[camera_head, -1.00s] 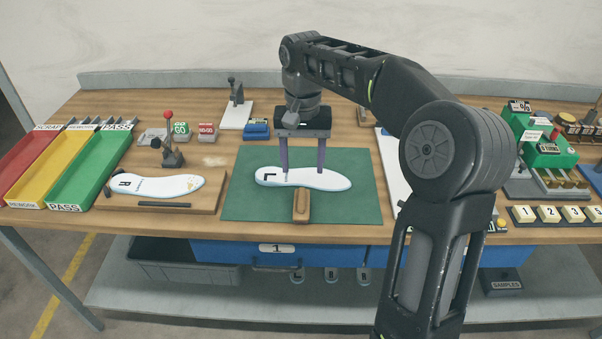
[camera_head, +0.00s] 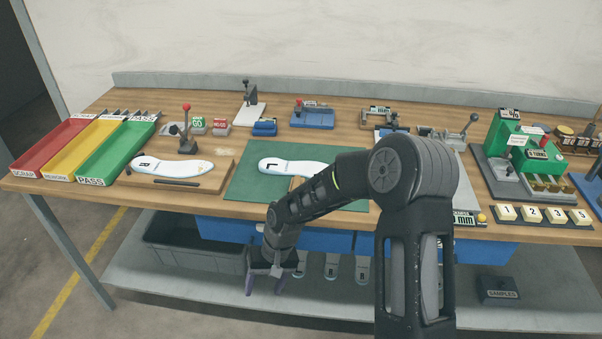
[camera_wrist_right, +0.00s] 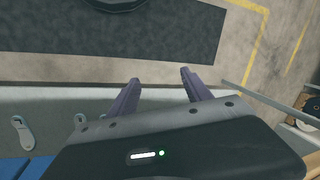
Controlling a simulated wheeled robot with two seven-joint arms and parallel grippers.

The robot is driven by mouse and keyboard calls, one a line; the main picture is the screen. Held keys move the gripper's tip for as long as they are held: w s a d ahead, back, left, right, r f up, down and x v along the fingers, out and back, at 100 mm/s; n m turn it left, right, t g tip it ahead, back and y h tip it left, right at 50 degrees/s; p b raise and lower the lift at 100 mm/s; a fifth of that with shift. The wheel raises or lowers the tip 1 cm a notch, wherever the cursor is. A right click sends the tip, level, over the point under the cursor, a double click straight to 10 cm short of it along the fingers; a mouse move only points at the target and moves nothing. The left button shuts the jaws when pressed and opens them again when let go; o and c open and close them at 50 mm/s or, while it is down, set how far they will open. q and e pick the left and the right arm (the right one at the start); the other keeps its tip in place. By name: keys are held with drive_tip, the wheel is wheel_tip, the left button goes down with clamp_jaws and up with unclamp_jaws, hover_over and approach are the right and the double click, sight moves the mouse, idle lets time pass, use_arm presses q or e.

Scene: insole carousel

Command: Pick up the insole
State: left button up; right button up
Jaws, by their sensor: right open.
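A white insole marked L (camera_head: 292,165) lies flat on the green mat (camera_head: 243,188) in the middle of the bench, its right part hidden behind my right arm. Another white insole marked R (camera_head: 175,166) lies on a wooden board to its left. My right gripper (camera_head: 264,284) is open and empty, low in front of the bench and well below the mat. In the right wrist view its two fingers (camera_wrist_right: 160,90) stand apart with nothing between them. My left gripper is not in view.
Red, yellow and green trays (camera_head: 110,155) stand at the left end of the bench. A grey bin (camera_head: 190,255) sits on the lower shelf (camera_head: 130,274), left of my right gripper. Gauges and a green device (camera_head: 520,145) stand at the right.

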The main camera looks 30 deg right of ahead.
drive_tip(key=s+a+f, duration=0.4)
drive_tip(key=s, duration=0.2)
drive_tip(key=s+a+f+n, duration=0.1)
drive_tip(key=s+a+f, duration=0.2)
drive_tip(key=s+f, duration=0.2)
drive_tip(key=s+a+f+y, duration=0.1)
drive_tip(key=s+a+f, duration=0.3)
drive_tip(key=s, duration=0.5)
drive_tip(key=shift+s+a+f+n, duration=0.25)
drive_tip(key=shift+a+f+n, duration=0.1)
drive_tip(key=shift+f, duration=0.2)
drive_tip(key=shift+c, duration=0.6)
